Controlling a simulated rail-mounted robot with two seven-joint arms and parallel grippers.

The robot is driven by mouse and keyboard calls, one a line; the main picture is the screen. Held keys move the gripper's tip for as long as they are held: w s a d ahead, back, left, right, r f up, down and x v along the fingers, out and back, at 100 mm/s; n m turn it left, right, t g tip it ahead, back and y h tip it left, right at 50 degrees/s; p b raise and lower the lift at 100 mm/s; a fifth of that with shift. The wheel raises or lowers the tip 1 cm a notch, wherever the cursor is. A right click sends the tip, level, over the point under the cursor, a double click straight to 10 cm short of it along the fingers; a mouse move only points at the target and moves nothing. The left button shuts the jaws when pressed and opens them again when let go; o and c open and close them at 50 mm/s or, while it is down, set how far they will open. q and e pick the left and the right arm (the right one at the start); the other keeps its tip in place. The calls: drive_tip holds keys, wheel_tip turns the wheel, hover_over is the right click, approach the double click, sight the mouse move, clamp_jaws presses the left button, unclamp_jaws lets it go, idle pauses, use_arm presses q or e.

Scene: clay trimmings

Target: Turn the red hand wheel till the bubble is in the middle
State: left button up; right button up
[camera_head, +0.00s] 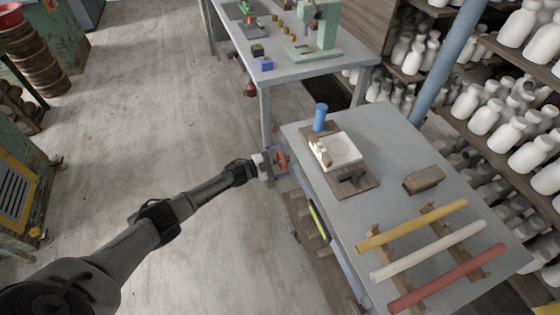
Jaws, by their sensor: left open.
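The red hand wheel (282,160) is at the left edge of the near grey table, on its side. My left gripper (275,163) is at the wheel, with its open fingers close around or beside it; I cannot tell whether they touch it. A yellow-green level vial (319,221) is fixed along the table's left side. Its bubble is too small to make out. My right gripper is not in view.
The near table (390,130) carries a white block on a brown board (365,185), a blue cylinder (320,117), a brown block (424,179) and yellow, white and red bars (430,249) on wooden rests. A second table (290,72) stands behind. Shelves of white bottles (485,115) line the right.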

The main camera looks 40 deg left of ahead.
use_arm(q)
drive_tip(key=p+v, duration=0.3)
drive_tip(key=v, duration=1)
drive_tip(key=shift+s+a, duration=0.2)
drive_tip(key=shift+s, duration=0.1)
